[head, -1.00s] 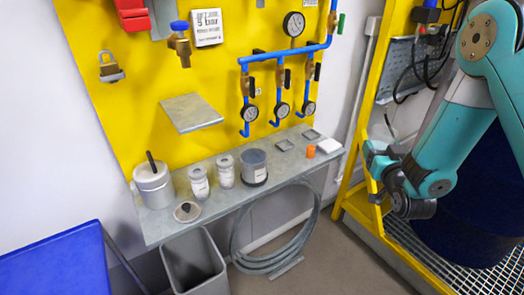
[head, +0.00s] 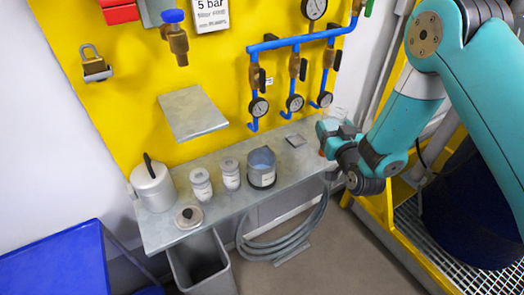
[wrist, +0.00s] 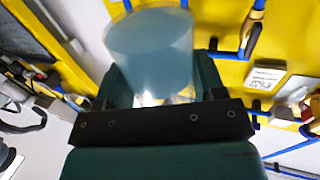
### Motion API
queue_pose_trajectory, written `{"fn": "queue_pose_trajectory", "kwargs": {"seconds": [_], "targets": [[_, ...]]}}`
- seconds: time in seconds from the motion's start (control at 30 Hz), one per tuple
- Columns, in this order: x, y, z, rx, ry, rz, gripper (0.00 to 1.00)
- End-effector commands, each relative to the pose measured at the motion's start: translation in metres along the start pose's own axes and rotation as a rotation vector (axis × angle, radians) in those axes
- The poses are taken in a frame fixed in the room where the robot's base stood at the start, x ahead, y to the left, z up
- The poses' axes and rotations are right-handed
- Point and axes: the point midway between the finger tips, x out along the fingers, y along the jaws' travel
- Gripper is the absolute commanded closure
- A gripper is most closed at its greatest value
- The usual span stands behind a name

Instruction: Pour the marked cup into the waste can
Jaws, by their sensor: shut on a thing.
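My gripper (wrist: 165,100) is shut on a translucent bluish cup (wrist: 150,45), which stands up between its fingers in the wrist view. I cannot make out a mark on it. In the head view my gripper (head: 330,135) is at the right end of the grey shelf, and the cup is barely distinguishable there. An open grey bin (head: 172,262), which looks like the waste can, stands on the floor below the shelf's left part, well left of my gripper. A lidded metal can (head: 153,187) with a black handle stands on the shelf's left end.
The shelf (head: 225,203) also holds two white jars (head: 201,186), a labelled grey beaker (head: 262,168) and a round lid (head: 188,217). Blue pipes with gauges (head: 259,107) hang above its right part. A small grey ledge (head: 192,112) juts out. A hose coil (head: 280,250) hangs below.

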Motion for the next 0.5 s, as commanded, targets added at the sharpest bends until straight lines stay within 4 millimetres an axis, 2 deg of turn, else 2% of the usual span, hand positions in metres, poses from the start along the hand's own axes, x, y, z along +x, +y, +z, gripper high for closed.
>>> {"fn": "queue_pose_trajectory", "kwargs": {"seconds": [0.03, 0.27, 0.5], "targets": [[0.002, -0.023, -0.003, 0.001, -0.001, -0.039, 0.64], [0.002, -0.114, 0.006, 0.001, -0.002, -0.193, 0.64], [-0.018, -0.206, 0.015, 0.001, -0.001, -0.35, 0.64]]}}
